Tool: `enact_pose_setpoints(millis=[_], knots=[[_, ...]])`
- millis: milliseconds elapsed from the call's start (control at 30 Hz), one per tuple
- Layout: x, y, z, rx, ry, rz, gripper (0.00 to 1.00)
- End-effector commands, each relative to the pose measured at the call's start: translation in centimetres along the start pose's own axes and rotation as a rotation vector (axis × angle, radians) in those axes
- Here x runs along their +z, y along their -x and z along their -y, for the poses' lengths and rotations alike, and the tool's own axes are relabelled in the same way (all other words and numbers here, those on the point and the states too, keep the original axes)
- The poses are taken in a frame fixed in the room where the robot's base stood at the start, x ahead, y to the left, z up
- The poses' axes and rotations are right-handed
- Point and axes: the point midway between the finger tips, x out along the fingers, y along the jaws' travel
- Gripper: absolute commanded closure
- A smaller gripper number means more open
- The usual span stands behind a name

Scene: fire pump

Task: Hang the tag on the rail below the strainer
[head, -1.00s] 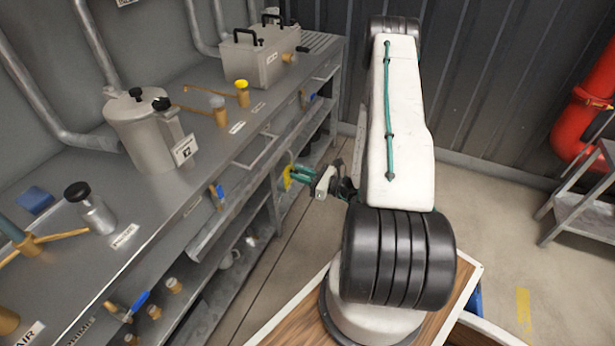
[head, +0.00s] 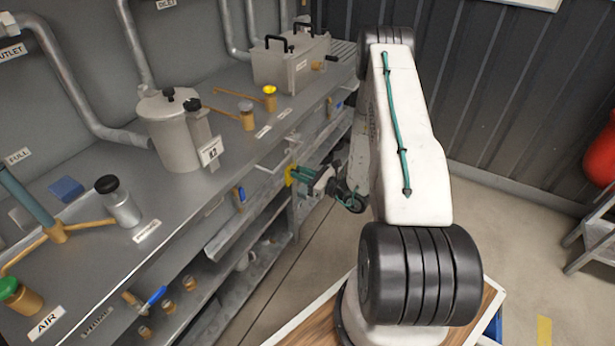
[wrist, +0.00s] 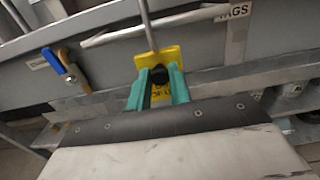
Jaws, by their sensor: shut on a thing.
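My gripper (head: 303,174), with green fingers, is shut on a yellow tag (head: 290,172) beside the bench's front edge. In the wrist view the tag (wrist: 178,53) stands up between the fingertips (wrist: 160,82), its lower part partly hidden by them. A thin grey rod (wrist: 149,25) runs down to the tag's top edge; I cannot tell whether it passes through the tag or only behind it. A grey rail (wrist: 112,36) crosses behind at the bench front; it also shows in the head view (head: 278,157). I cannot tell which fitting is the strainer.
A blue-handled valve (wrist: 62,65) is left of the tag and a TAGS label (wrist: 236,11) is to its right. The bench (head: 195,205) holds a metal pot (head: 168,130) and a lidded box (head: 280,62). Open floor (head: 300,255) lies between bench and base.

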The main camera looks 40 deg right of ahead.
Motion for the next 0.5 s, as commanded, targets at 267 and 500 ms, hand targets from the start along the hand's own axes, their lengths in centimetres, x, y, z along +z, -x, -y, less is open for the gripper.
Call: enact_pose_setpoints(millis=[267, 500], knots=[[-1.1, -1.1, 0.0, 0.0, -0.001, 0.0, 0.95], [-2.2, -1.0, 0.0, 0.0, -0.001, 0.0, 0.95]])
